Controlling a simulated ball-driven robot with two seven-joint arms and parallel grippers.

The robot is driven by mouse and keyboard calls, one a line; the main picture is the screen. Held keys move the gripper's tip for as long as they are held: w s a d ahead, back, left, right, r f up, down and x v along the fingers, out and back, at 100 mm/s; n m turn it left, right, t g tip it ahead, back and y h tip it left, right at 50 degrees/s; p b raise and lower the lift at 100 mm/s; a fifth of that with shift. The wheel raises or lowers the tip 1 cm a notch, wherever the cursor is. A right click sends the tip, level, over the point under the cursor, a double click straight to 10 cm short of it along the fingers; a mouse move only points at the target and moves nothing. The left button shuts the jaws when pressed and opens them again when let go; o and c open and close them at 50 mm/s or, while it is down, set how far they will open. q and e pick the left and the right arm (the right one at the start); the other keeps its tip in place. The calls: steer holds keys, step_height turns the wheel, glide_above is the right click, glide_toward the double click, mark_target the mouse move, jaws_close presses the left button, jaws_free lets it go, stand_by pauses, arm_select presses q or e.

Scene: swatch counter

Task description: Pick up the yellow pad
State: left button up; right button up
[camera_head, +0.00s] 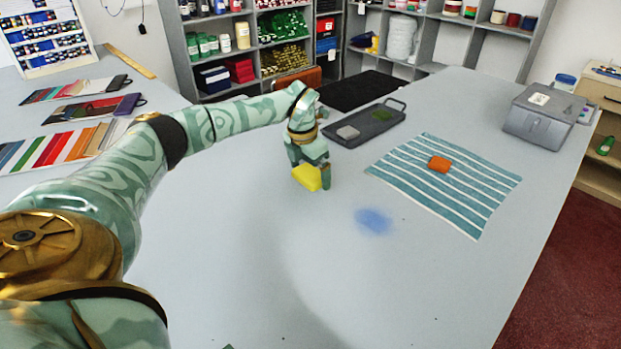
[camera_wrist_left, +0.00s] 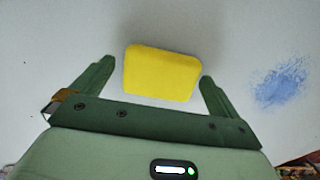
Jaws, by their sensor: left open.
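The yellow pad (camera_head: 307,177) lies on the grey counter, at the tip of my left gripper in the head view. In the left wrist view the yellow pad (camera_wrist_left: 162,74) sits between and slightly beyond the two green fingers. My left gripper (camera_wrist_left: 155,78) is open, with a gap between the pad and each finger. In the head view my left gripper (camera_head: 318,178) points down over the pad and partly hides it.
A blue powdery stain (camera_head: 374,221) marks the counter right of the pad. An orange pad (camera_head: 439,164) lies on a striped cloth (camera_head: 475,210). A dark tray (camera_head: 390,121) holds a grey and a green pad. A grey box (camera_head: 543,117) stands far right. The front counter is clear.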

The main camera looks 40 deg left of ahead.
mark_target(311, 171)
arm_select(q)
steer(key=shift+s+r, duration=0.1)
steer(key=shift+r, duration=0.05)
steer(key=c, duration=0.9)
steer(key=shift+r, duration=0.45)
step_height(311, 171, up, 3)
steer(key=shift+f+p, duration=0.2)
steer(key=shift+p, duration=0.4)
steer(key=w+d+r+p, duration=0.1)
steer(key=w+d+r, duration=0.1)
steer(key=d+r, duration=0.2)
steer(key=w+d+r+p, duration=0.1)
steer(key=w+d+r, duration=0.1)
steer(key=d+r, duration=0.3)
steer(key=d, duration=0.4)
steer(key=shift+w+d+r, duration=0.2)
steer(key=shift+w+r, duration=0.05)
steer(key=shift+w, duration=0.05)
arm_select(e)
steer(key=r, duration=0.3)
steer(key=shift+w+a+r, duration=0.2)
steer(key=shift+w, duration=0.05)
arm_select(q)
steer(key=shift+o, duration=0.4)
arm_select(e)
steer(key=shift+a, duration=0.2)
